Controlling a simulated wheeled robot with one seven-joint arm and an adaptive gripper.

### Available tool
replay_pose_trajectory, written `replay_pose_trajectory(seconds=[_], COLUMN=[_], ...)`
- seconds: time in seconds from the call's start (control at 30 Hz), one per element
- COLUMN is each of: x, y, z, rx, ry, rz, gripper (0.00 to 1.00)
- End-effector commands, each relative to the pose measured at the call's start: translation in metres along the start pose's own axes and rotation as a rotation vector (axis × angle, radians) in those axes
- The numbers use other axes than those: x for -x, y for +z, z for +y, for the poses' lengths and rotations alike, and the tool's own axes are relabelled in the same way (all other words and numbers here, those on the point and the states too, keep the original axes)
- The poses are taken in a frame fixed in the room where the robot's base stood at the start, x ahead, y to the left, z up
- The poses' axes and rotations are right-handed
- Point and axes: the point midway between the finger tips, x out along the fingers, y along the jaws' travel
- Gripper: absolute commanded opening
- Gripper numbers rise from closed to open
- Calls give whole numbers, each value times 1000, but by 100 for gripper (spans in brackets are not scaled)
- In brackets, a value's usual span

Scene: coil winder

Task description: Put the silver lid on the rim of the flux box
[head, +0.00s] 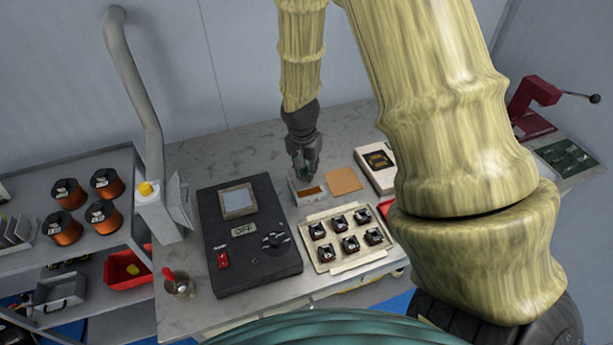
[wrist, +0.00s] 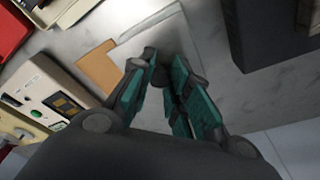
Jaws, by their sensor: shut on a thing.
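The flux box (head: 312,191) is a small pale open box with a brown inside, on the bench left of an orange-brown square. My gripper (head: 305,170) points down right over its far left part and hides some of it. My gripper (wrist: 168,80) is shut on the silver lid, with its teal fingers close together. In the wrist view a flat grey plate (wrist: 152,38) with a pale edge lies at the fingertips; it looks like the lid, over or on the box. I cannot tell whether the lid touches the rim.
A black control unit (head: 250,262) stands left of the box. A tray (head: 318,262) with several small dark parts lies in front. The orange-brown square (head: 344,181) and a white device (head: 372,175) are close on the right. The bench behind the box is clear.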

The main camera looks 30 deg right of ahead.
Motion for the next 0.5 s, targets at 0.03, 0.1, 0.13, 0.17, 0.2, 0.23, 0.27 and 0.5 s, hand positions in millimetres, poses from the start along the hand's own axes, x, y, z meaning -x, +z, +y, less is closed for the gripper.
replay_pose_trajectory(seconds=[0.03, 0.1, 0.13, 0.17, 0.2, 0.23, 0.27, 0.5], x=[-4, -11, -14, -17, -21, -24, -27, -38], y=[1, 2, 3, 3, 4, 4, 5, 6], z=[0, 0, 1, 1, 0, 0, 0, 0], rx=[1, 1, 1, 0, 1, 1, 1, 1], ry=[2, 2, 2, 3, 2, 2, 2, 0], rz=[-1, -1, -2, -2, -1, -1, -1, 0], gripper=[0, 0, 0, 0, 0, 0, 0, 0])
